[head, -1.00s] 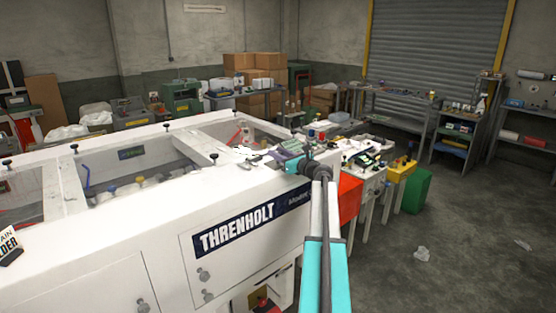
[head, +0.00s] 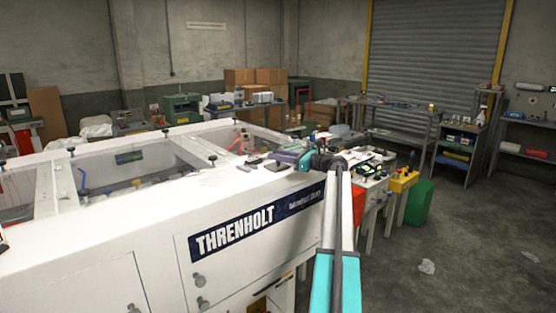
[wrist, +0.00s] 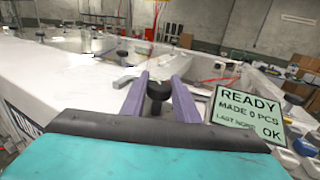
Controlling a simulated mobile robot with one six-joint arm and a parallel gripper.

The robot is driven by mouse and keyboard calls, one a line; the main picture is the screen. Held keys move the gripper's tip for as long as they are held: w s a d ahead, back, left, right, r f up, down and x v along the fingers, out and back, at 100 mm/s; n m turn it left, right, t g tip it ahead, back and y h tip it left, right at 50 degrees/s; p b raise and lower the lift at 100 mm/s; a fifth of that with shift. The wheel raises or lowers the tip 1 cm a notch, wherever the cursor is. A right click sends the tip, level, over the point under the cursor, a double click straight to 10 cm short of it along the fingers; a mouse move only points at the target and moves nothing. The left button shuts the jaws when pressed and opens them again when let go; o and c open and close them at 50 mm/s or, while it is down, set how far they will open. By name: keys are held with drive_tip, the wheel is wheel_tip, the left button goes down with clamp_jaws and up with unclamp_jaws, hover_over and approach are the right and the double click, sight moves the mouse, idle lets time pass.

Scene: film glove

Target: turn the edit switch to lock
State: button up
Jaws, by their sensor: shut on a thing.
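In the wrist view a black round knob (wrist: 158,91) on a short stem sits between the two purple-grey fingers of my gripper (wrist: 160,81). My gripper is shut on this knob. It fits the edit switch, but I can read no edit or lock label, and its turn position is unclear. In the head view my gripper (head: 284,157) is at the right end of the white machine's top (head: 228,180); the knob is too small to make out there.
A small green display (wrist: 248,115) reading READY, MADE 0 PCS, LAST NONE, OK stands right of the fingers. Open bays lie left on the machine. A yellow box (head: 403,181) and a green bin (head: 420,202) stand to the right, with open floor beyond.

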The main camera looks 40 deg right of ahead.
drive_tip(key=shift+s+f, duration=0.15)
drive_tip(key=shift+f, duration=0.15)
drive_tip(key=o, duration=1.1)
drive_tip(key=shift+c, duration=0.2)
drive_tip(key=shift+r, duration=0.15)
drive_tip(key=shift+s, duration=0.1)
drive_tip(key=b+v, duration=0.4)
drive_tip(key=v, duration=0.9)
drive_tip(key=shift+s+d, duration=0.15)
drive_tip(key=shift+s, duration=0.1)
